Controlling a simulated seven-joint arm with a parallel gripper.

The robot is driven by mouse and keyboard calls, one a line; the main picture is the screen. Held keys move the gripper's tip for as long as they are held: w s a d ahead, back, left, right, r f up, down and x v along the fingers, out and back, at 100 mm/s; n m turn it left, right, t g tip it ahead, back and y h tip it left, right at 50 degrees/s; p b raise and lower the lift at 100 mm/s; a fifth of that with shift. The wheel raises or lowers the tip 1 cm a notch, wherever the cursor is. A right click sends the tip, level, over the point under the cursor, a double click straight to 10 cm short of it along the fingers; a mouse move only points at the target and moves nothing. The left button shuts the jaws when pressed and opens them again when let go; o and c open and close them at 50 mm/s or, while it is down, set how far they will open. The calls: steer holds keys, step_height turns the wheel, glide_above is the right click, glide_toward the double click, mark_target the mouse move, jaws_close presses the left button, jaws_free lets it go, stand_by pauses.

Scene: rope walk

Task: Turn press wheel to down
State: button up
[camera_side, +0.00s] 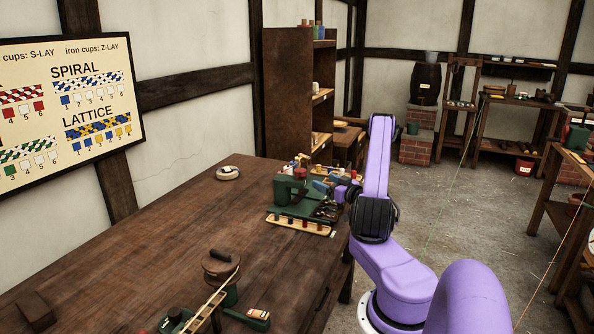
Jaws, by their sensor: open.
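A green machine (288,191), which looks like the press, stands near the far right edge of the wooden table. Red and pale parts show on its top, but its wheel is too small to make out clearly, and which way it is turned I cannot tell. My gripper (327,188) is at the right side of this machine, open, at about the height of its upper part. The fingers are small and partly lost among the machine's parts, so whether they touch it I cannot tell.
A round pale object (228,173) lies on the table (150,240) to the left. A brown wheel-like piece with a handle (220,266) stands in front. The table's middle is clear.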

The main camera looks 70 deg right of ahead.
mark_target(297, 169)
steer(key=x, duration=1.6)
steer(key=c, duration=1)
